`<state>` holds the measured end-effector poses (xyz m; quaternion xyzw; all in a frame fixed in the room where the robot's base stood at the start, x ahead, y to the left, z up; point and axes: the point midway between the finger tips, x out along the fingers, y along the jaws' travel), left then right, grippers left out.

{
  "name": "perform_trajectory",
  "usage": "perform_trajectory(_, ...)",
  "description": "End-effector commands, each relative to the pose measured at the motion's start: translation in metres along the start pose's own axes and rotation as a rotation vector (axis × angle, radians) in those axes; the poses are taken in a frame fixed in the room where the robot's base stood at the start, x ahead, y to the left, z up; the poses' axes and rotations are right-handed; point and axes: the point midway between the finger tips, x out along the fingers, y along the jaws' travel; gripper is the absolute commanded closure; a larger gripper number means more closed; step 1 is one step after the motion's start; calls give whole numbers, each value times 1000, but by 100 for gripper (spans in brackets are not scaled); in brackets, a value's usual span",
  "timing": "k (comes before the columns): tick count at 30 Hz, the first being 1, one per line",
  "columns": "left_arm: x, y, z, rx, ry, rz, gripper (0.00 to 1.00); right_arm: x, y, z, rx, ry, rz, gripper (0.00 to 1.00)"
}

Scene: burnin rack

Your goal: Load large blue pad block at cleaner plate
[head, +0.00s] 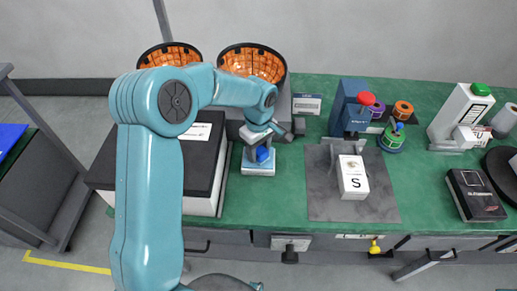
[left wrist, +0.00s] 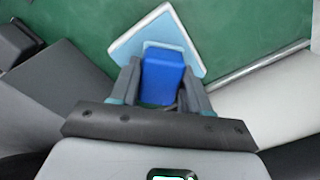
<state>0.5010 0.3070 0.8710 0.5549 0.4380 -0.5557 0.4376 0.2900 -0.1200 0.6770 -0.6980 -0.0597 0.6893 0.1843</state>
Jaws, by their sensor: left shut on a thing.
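The large blue pad block (head: 262,155) is upright between the jaws of my left gripper (head: 264,139), which is shut on it. In the left wrist view the blue block (left wrist: 162,76) sits between the two fingers of the gripper (left wrist: 160,88). A square light-blue pad with a white edge (head: 258,170) is directly under the block on the green bench. It also shows in the left wrist view (left wrist: 150,32), turned at an angle. I cannot tell whether this square is the cleaner plate or part of the block, nor whether they touch. My right gripper is not in view.
A black-topped white box (head: 205,150) stands close left of the square. Two orange-lined bowls (head: 252,62) are behind. A grey mat (head: 385,205) with a white box marked S (head: 352,177) lies to the right. Green bench between them is clear.

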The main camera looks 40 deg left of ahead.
Motion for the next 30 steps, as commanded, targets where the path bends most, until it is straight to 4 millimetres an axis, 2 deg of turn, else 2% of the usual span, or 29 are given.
perform_trajectory(7,-4,-1,1,1,-2,-4,78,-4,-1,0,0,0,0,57)
perform_trajectory(30,-71,0,0,0,0,0,78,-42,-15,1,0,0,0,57)
